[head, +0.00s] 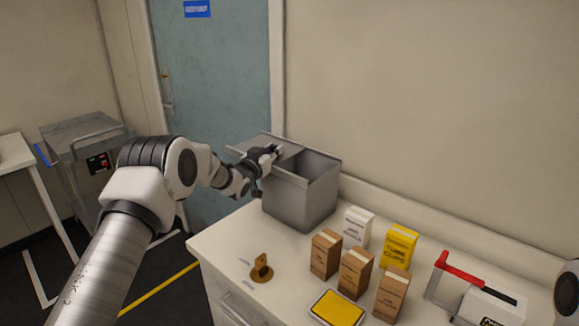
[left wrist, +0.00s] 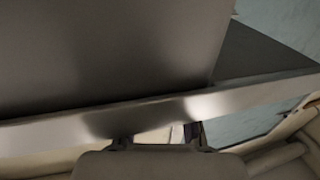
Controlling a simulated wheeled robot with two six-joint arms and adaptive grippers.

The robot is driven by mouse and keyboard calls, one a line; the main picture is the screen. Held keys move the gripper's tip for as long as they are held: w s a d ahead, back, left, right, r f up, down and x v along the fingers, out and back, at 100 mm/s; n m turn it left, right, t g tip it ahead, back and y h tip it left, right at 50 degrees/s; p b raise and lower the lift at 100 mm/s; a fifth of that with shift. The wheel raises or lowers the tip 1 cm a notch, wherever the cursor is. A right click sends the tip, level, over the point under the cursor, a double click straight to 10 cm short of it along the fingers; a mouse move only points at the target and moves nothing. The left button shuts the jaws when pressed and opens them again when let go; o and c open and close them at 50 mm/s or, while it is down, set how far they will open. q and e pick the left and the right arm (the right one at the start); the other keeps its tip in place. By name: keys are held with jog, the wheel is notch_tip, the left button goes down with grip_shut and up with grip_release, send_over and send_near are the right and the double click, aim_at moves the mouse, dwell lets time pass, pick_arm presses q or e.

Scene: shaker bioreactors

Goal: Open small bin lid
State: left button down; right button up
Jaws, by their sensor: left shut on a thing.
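The small grey metal bin (head: 300,204) stands on the back left of the white counter. Its lid (head: 250,141) sits toward the left and juts out past the bin's left side. The right part of the bin's top is open, showing a dark inside. My left gripper (head: 270,154) is at the lid's front edge and shut on it; its fingertips are partly hidden. In the left wrist view, the lid's flat metal face and bright rim (left wrist: 140,115) fill much of the picture, above the gripper (left wrist: 160,138). My right gripper is not in view.
On the counter (head: 225,245) are a small brass piece (head: 261,268), several boxes (head: 356,272), a yellow-topped tray (head: 337,308) and a red-handled device (head: 487,303). A grey cart (head: 85,150) stands left, before a blue door (head: 220,70). A wall is close behind the bin.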

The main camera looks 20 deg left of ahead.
pick_arm(q)
jog(key=shift+w+a, duration=0.15)
jog(key=shift+a, duration=0.15)
jog(key=c, duration=1)
grip_release()
jog(key=shift+r, duration=0.1)
jog(key=s, duration=0.8)
jog(key=s+a, duration=0.1)
jog(key=s, duration=0.3)
jog(key=shift+s, duration=0.1)
